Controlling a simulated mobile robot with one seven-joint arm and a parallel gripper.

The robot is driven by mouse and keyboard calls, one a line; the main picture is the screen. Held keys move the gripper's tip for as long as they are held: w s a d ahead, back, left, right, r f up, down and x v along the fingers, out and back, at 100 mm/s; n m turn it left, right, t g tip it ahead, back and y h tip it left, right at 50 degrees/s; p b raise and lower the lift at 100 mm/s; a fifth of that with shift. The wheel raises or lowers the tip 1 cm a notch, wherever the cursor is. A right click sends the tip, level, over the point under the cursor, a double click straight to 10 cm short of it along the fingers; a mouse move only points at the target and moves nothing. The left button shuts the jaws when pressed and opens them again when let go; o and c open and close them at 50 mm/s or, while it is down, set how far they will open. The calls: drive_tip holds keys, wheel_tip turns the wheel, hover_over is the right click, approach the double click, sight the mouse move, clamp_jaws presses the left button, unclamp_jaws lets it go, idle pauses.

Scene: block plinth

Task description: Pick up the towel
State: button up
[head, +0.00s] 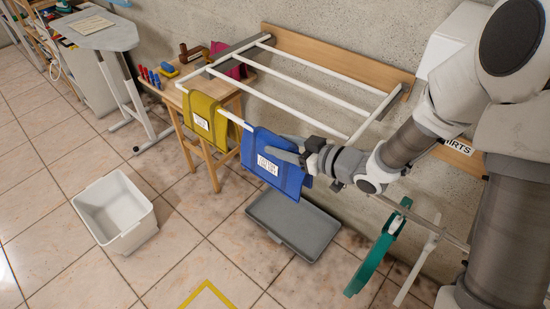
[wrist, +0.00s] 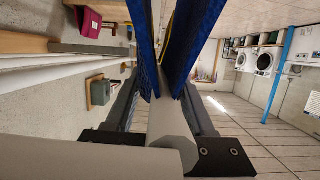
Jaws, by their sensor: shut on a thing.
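A blue towel (head: 272,163) with a white label hangs folded over the front rail of the white drying rack (head: 301,92). My gripper (head: 296,157) is at the towel's right edge and is shut on it. In the wrist view the towel's two blue layers (wrist: 196,45) hang on either side of the rail, and the dark fingers of my gripper (wrist: 165,98) lie along their outer sides. The rail runs between the fingers. A yellow towel (head: 206,120), also labelled, hangs further left on the same rail. The exact contact of the fingertips is partly hidden.
A grey tray (head: 293,226) lies on the floor below the towel. A white bin (head: 115,212) stands left on open tiled floor. A wooden table (head: 215,172) stands behind the yellow towel. Green and white hangers (head: 379,250) hang at right near my arm.

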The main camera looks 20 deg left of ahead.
clamp_jaws()
drive_tip(key=shift+r, duration=0.15)
